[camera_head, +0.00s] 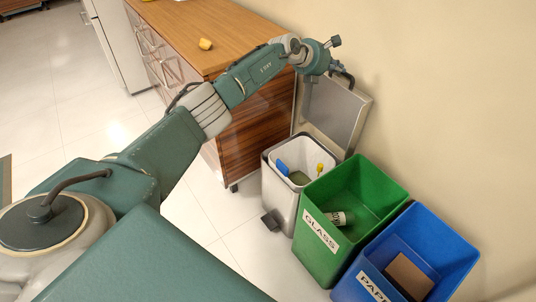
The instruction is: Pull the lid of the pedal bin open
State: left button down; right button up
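The pedal bin (281,197) is a light grey metal bin with a white liner and a dark pedal at its foot. Its lid (335,112) stands up, swung open at the back near the wall. Inside the bin show a blue item (282,168) and a small yellow item (320,168). My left gripper (343,74) is at the upper edge of the raised lid, close to it or touching; I cannot tell which. Its fingers are small and partly hidden by the wrist, so their opening is unclear. My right gripper is not in view.
A green GLASS bin (355,185) holding a can and a blue PAPER bin (445,240) holding a brown piece stand to the right. A wooden counter (222,35) with a yellow object (205,44) is behind my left arm. The floor at the left is clear.

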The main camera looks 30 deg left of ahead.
pick_arm(q)
jog(key=v, duration=1.1)
jog(key=shift+s, duration=0.25)
dwell(0.3)
